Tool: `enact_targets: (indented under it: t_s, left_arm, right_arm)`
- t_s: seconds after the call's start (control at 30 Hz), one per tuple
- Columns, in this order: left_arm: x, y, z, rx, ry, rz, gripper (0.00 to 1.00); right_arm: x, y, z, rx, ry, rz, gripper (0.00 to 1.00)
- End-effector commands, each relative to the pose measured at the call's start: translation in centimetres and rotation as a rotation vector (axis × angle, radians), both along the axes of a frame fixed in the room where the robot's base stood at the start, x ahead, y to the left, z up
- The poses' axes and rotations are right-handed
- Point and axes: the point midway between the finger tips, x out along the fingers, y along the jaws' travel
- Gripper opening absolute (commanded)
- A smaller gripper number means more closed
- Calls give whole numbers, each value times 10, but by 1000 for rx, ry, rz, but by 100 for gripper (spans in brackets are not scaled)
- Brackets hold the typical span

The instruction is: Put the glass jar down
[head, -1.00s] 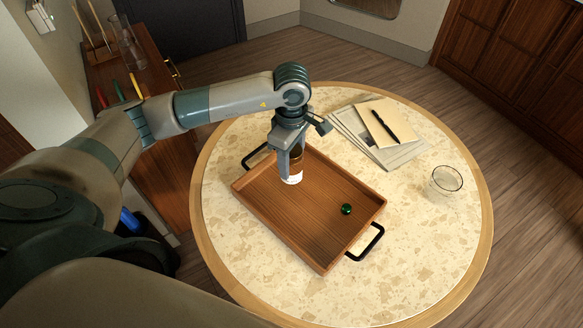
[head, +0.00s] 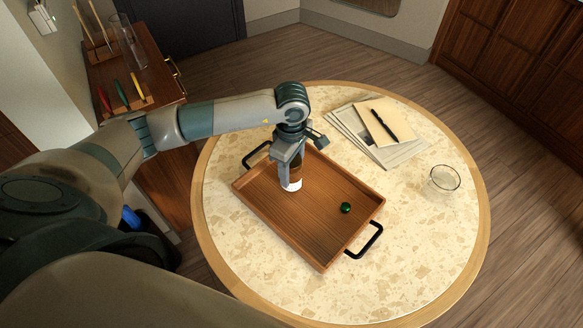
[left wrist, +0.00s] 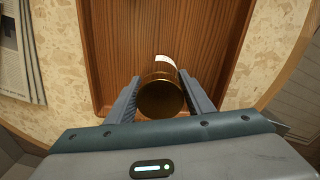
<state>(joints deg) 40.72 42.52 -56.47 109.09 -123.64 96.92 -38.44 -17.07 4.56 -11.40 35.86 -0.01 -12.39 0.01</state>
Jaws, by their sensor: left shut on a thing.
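The glass jar (head: 292,185) is amber-brown with a white label and is upright over the far left part of the wooden tray (head: 325,258). My left gripper (head: 288,172) points down and is shut on it, with one finger hiding part of it. In the left wrist view, the jar's round gold-brown top (left wrist: 161,99) sits between the two fingers, with the white label beyond it. I cannot tell whether its base touches the tray floor. My right gripper is not in view.
A small green ball (head: 346,208) lies in the tray, right of the jar. The tray has black handles (head: 366,243). A clear glass (head: 444,180) stands at the table's right; a newspaper (head: 358,143) with a notepad (head: 386,120) and pen lies behind. The table front is clear.

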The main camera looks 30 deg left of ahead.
Motion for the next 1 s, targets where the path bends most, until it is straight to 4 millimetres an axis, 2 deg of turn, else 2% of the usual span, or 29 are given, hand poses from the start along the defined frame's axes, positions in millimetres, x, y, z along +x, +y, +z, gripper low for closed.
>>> enact_targets:
  t_s: [0.03, 0.07, 0.1, 0.13, 0.63, 0.87, 0.9, 1.0]
  left_arm:
    - [0, 0, -1, 0, -1, 0, 19]
    - [0, 0, 0, 0, 0, 0, 55]
    - [0, 0, 0, 0, 0, 0, 64]
    - [0, 0, 0, 0, 0, 0, 66]
    - [1, 0, 5, 0, -2, 0, 66]
    - [2, 1, 32, 0, -5, 0, 66]
    - [1, 0, 37, -1, -4, 0, 66]
    - [1, 0, 53, 0, -5, -1, 66]
  right_arm:
    - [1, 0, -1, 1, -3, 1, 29]
    - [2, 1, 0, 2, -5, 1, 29]
    - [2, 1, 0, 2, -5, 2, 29]
    - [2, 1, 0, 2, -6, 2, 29]
    - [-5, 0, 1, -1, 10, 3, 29]
    - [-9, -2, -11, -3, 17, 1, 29]
    - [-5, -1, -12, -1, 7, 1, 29]
    - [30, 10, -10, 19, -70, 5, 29]
